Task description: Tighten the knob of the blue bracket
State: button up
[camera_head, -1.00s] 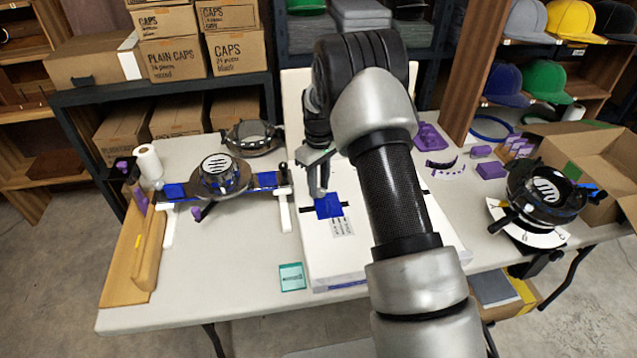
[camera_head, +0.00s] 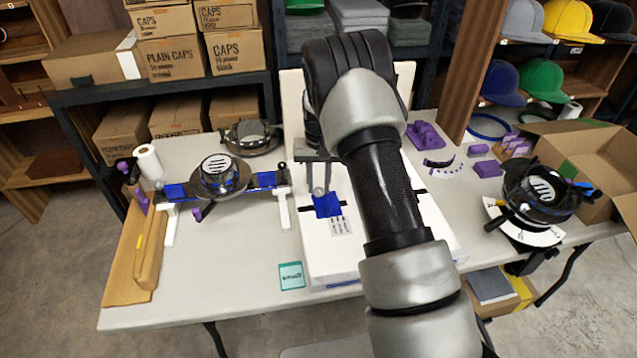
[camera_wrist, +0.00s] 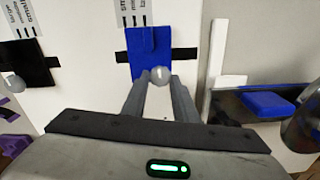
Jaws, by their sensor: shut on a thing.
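The blue bracket (camera_head: 328,207) is on the white panel, over a short black strip, left of my arm in the head view. It also shows at the top middle of the wrist view (camera_wrist: 148,45). Its small round grey knob (camera_wrist: 160,76) sits at the bracket's edge, between my fingertips. My gripper (camera_head: 319,188) reaches down at the bracket and is shut on that knob, with a finger on each side (camera_wrist: 159,82). The knob's stem is hidden from me.
A black bracket (camera_wrist: 30,62) with another grey knob (camera_wrist: 14,82) is at the left of the wrist view. A fixture with blue pads (camera_head: 265,180) stands left of the panel. A teal card (camera_head: 291,276) lies in front. The front left tabletop is clear.

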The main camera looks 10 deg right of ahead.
aim_at(319, 189)
jog(key=shift+m, duration=0.5)
jog(key=o, duration=1.1)
jog(key=shift+c, duration=0.2)
jog(key=shift+r, duration=0.1)
notch_tip(319, 189, up, 17)
jog(key=p, duration=0.2)
jog(key=shift+r+p, duration=0.15)
jog(key=shift+p, duration=0.15)
